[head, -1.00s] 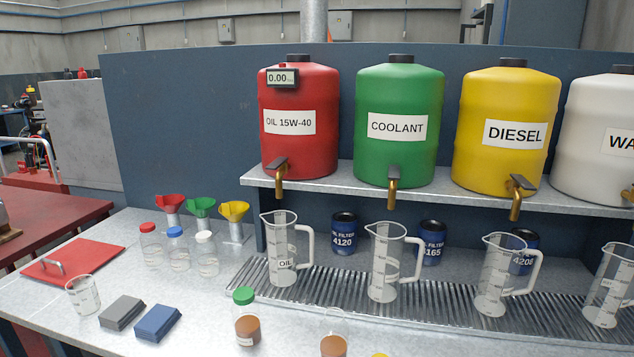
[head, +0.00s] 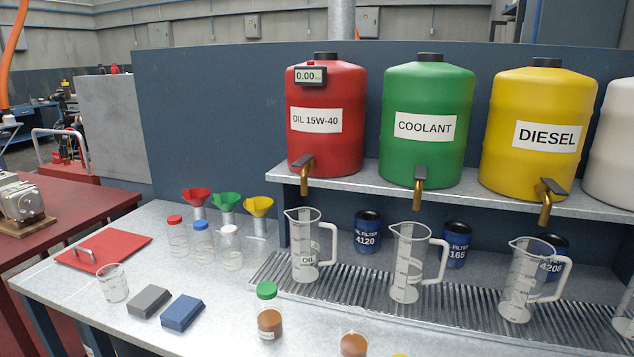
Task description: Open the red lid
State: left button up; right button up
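A flat red lid (head: 112,248) with a grey bar handle (head: 79,253) lies flush on the left part of the metal bench (head: 62,294). It looks closed, and nothing beneath it shows. A clear bottle (head: 177,241) with a small red cap (head: 174,219) stands to its right, upright with the cap on. Neither of my grippers is in view.
A clear beaker (head: 113,284) stands just in front of the red lid. Grey (head: 149,301) and blue (head: 182,313) blocks lie to its right. Blue-capped (head: 203,244) and white-capped (head: 230,249) bottles stand near the coloured funnels (head: 224,202). Measuring jugs (head: 306,247) stand farther right.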

aim_at(111, 244)
jog(key=u, duration=1.35)
jog(key=i+j, duration=0.25)
jog(key=i, duration=0.25)
jog(key=i+j, duration=0.3)
jog(key=i, duration=0.15)
jog(key=i+l+z, duration=0.05)
